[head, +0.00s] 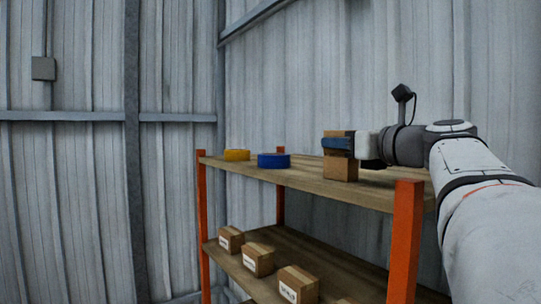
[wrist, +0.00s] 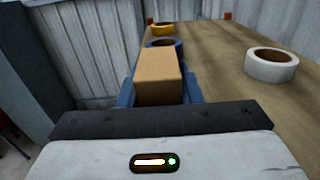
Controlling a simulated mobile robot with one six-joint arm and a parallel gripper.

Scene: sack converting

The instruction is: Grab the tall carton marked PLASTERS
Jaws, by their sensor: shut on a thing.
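A tall brown carton (head: 341,168) stands upright at the top shelf of the rack, near its right part. No PLASTERS marking can be read on it in either view. My gripper (head: 340,145) is shut on the carton's upper part, with its blue fingers on its sides. In the wrist view the carton (wrist: 158,68) sits between the blue fingers of my gripper (wrist: 159,92). The carton's base appears at the shelf surface; I cannot tell whether it touches.
The top shelf (head: 310,179) also bears a yellow tape roll (head: 237,155), a blue tape roll (head: 273,160) and a white tape roll (wrist: 271,66). Several small labelled cartons (head: 257,260) stand on the lower shelf. Orange posts (head: 405,240) rise at the rack's corners. Corrugated walls stand behind.

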